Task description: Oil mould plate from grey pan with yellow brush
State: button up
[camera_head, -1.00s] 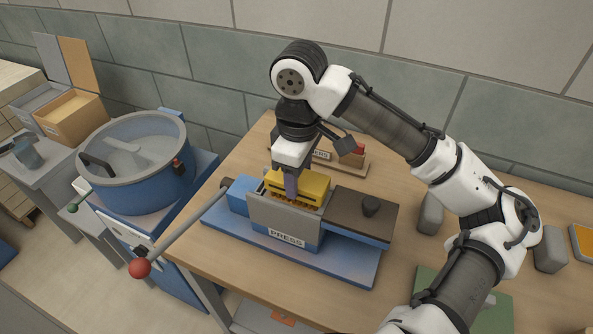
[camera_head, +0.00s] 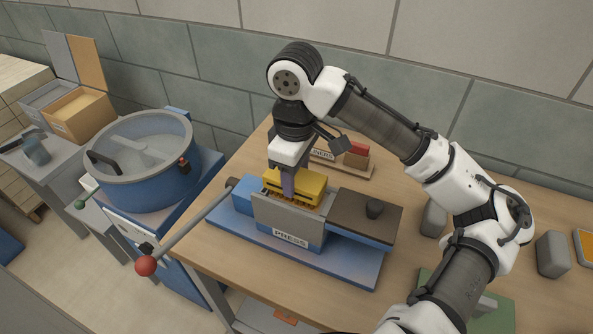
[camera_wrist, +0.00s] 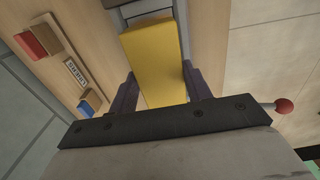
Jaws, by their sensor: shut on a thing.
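My gripper (camera_head: 289,185) is shut on the yellow brush (camera_head: 313,184), a thick block with brownish bristles underneath. The brush lies level in the open mould box of the blue and grey press (camera_head: 262,215), bristles down behind its front wall. In the wrist view, my two dark fingers (camera_wrist: 163,90) flank the yellow brush (camera_wrist: 152,45). The mould plate is hidden under the brush and behind the front wall, so I cannot tell whether the bristles touch it. I cannot make out the grey pan with certainty.
The press's dark lid (camera_head: 350,210) with a black knob sits to the right. Its lever with a red ball (camera_head: 146,266) reaches left past the table edge. A blue drum (camera_head: 150,180) stands left. A brush rack (camera_head: 345,170) is behind; grey blocks (camera_head: 552,254) lie right.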

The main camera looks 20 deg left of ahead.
jog(key=shift+d, duration=0.1)
jog(key=shift+d, duration=0.35)
jog(key=shift+r+p, duration=0.6)
jog(key=shift+r, duration=3.35)
